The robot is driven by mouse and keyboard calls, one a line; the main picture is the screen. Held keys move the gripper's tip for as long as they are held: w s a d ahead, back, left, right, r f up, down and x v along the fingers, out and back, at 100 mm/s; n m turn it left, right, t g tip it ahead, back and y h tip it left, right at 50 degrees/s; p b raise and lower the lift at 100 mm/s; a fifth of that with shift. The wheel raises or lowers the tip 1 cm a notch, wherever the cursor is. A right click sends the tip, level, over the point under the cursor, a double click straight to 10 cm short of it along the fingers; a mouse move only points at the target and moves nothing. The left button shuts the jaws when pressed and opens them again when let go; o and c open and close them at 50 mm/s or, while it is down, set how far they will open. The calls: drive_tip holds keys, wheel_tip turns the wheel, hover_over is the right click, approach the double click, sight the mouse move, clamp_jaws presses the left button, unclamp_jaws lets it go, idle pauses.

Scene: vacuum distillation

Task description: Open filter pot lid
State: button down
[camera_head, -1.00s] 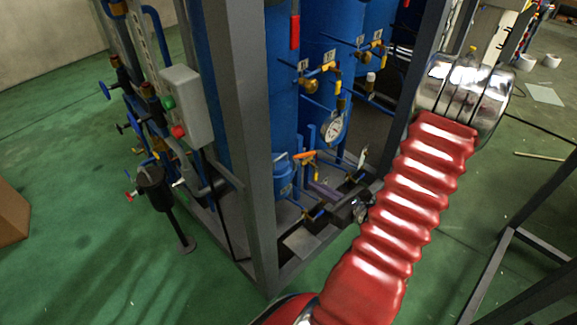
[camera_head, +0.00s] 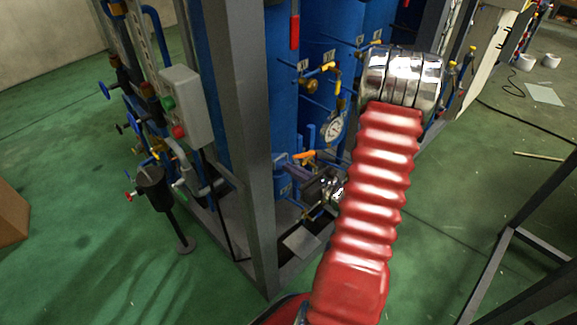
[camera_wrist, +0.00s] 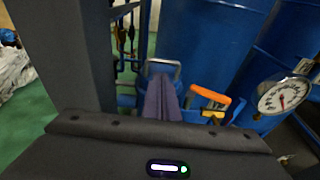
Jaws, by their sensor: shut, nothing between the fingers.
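The blue filter pot (camera_head: 282,186) stands low inside the frame in the head view, its top largely hidden by my gripper. In the wrist view a grey arched handle (camera_wrist: 163,64) shows above blue parts, just beyond the finger ends. My gripper (camera_head: 290,163) is shut and empty, its purple-grey fingers over the pot. The fingers (camera_wrist: 161,82) also show in the wrist view, overlapping the handle's opening. I cannot tell whether they touch the handle or lid. The lid looks closed, but its edge is hidden.
A grey frame post (camera_head: 243,140) stands left of the gripper. An orange-handled valve (camera_wrist: 210,97) and a pressure gauge (camera_wrist: 284,96) are close on the right. Large blue tanks (camera_head: 245,80) stand behind. Green floor (camera_head: 80,220) is open at left.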

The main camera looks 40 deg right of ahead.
drive_tip(key=shift+w+r, duration=0.45)
drive_tip(key=shift+w, duration=0.2)
drive_tip(key=shift+d+r, duration=0.15)
